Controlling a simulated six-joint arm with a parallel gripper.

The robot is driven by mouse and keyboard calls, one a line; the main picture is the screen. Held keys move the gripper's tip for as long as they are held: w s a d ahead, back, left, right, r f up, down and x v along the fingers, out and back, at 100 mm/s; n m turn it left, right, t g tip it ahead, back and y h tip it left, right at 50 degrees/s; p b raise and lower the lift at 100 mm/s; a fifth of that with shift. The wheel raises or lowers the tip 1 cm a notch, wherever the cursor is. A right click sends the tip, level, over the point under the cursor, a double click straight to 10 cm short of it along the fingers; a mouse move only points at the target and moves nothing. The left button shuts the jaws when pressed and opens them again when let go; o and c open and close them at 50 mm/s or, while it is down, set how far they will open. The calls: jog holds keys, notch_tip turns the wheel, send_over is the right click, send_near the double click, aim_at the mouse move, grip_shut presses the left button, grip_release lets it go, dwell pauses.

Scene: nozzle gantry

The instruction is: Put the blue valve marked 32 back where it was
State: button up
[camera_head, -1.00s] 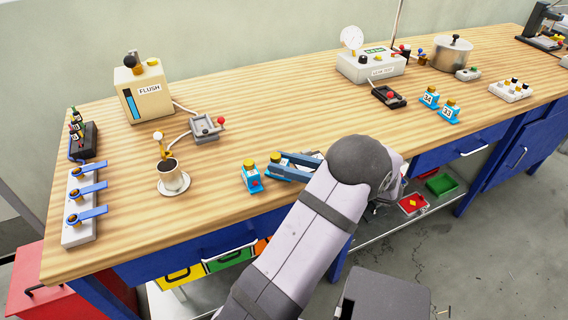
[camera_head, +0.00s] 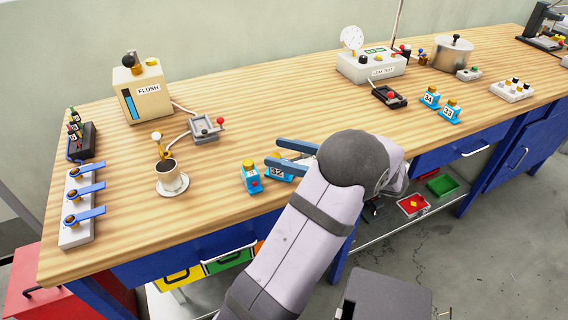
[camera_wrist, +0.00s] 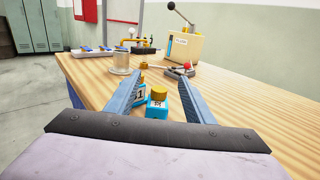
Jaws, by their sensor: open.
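The blue valve marked 32 (camera_head: 277,172) stands upright on the bench near its front edge, partly hidden by a finger. In the wrist view, a valve with a yellow cap (camera_wrist: 157,105), apparently this one, shows between the fingers. Another blue valve with a yellow cap (camera_head: 250,179) stands just left of it; its number is unreadable in the head view and it also shows in the wrist view (camera_wrist: 141,91). My gripper (camera_head: 273,151) is open and empty, with its two blue-grey fingers spread above and behind valve 32, apparently clear of it.
A metal cup on a saucer (camera_head: 185,184) is at left, and a grey fixture with a red knob (camera_head: 205,130) behind. The FLUSH box (camera_head: 142,90) stands at back left. Blue valves 34 (camera_head: 430,97) and 33 (camera_head: 450,111) stand at right. The middle of the bench is mostly clear.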

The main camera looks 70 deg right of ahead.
notch_tip(320, 180, up, 7)
jog(key=shift+f, duration=0.15)
